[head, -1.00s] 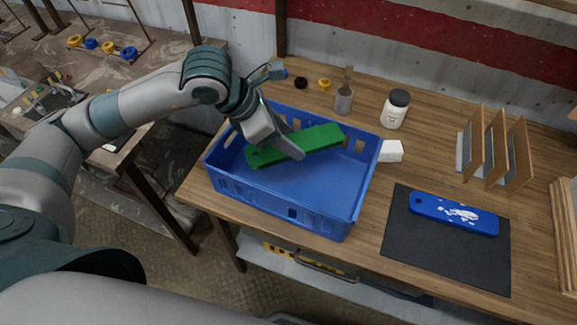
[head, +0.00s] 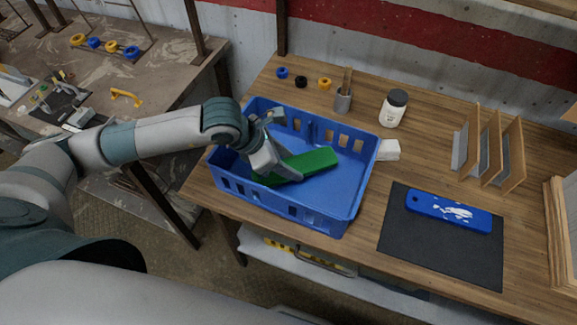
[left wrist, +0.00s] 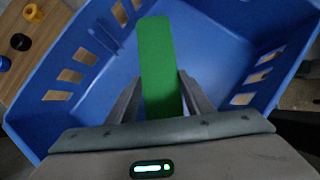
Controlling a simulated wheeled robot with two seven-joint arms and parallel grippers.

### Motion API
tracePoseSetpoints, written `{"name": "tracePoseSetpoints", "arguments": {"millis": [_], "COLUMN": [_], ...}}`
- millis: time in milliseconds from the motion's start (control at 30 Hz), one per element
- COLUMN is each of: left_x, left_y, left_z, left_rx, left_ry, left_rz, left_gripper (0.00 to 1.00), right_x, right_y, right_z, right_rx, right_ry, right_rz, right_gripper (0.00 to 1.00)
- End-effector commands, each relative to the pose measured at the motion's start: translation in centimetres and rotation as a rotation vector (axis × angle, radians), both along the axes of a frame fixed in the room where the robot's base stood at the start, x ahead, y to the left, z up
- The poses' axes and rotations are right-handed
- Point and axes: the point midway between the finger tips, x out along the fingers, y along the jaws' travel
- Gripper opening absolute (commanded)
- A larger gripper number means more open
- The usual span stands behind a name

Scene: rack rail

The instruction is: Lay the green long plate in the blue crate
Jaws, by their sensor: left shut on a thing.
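The green long plate (head: 315,161) is inside the blue crate (head: 325,214), low between its walls. My left gripper (head: 284,172) reaches into the crate from the left and is shut on the plate near its left end. In the left wrist view the plate (left wrist: 157,60) runs between the two fingers (left wrist: 163,95), with the crate floor (left wrist: 205,60) around it. I cannot tell whether the plate touches the floor. My right gripper is not in view.
A dark mat (head: 440,250) with a blue plate (head: 448,210) lies right of the crate. A white block (head: 389,150), a jar (head: 394,107), a brush cup (head: 343,102) and small rings (head: 325,83) stand behind. A wooden rack (head: 490,150) is at right.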

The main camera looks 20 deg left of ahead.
Motion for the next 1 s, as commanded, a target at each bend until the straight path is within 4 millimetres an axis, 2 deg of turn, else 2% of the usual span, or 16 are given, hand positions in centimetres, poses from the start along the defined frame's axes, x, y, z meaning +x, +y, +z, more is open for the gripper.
{"name": "tracePoseSetpoints", "arguments": {"millis": [233, 667, 700, 767, 1000], "left_x": [0.0, 0.0, 0.0, 0.0, 0.0], "left_y": [0.0, 0.0, 0.0, 0.0, 0.0], "left_z": [-2.4, -3.0, -2.9, -2.9, -2.9], "left_rx": [-0.001, -0.001, 0.0, 0.001, 0.001], "left_ry": [0.001, -0.001, 0.0, 0.001, 0.001], "left_rz": [-0.001, 0.0, 0.0, 0.0, 0.0], "left_gripper": [0.17, 0.17, 0.51, 0.65, 0.65], "right_x": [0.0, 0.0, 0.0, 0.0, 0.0], "right_y": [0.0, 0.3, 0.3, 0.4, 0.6], "right_z": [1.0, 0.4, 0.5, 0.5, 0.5], "right_rx": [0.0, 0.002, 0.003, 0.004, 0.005], "right_ry": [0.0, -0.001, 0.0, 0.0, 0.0], "right_rz": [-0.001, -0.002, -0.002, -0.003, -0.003], "right_gripper": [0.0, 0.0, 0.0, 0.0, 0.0]}}
